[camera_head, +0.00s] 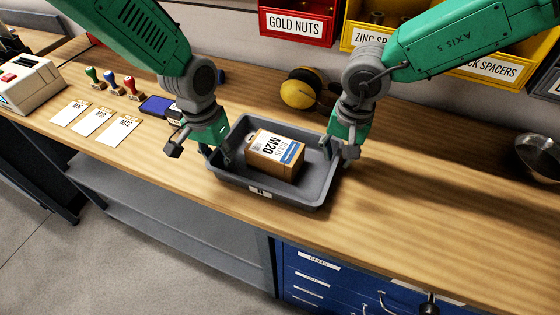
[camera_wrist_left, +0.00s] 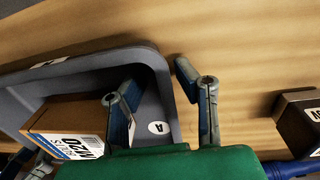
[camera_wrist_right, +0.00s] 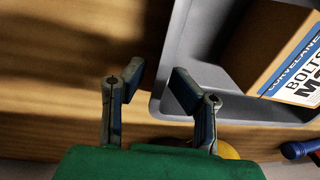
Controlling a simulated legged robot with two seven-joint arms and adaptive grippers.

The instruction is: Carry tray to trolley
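The grey tray (camera_head: 262,189) lies flat on the wooden bench with a cardboard box marked M20 (camera_head: 274,155) inside. My left gripper (camera_head: 200,150) is at the tray's left end. In the left wrist view my left gripper (camera_wrist_left: 156,80) is open, with one finger inside the tray (camera_wrist_left: 166,68) and one outside. My right gripper (camera_head: 341,151) is at the right end. In the right wrist view my right gripper (camera_wrist_right: 157,75) is open, its fingers on either side of the tray's edge (camera_wrist_right: 168,62). I cannot tell whether any finger touches the tray. I cannot make out a trolley.
Several stamps (camera_head: 108,80), cards (camera_head: 92,120) and an ink pad (camera_head: 158,106) lie left of the tray. Yellow ear defenders (camera_head: 298,90) lie behind it. A metal bowl (camera_head: 540,155) stands far right. Blue drawers (camera_head: 325,280) are below.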

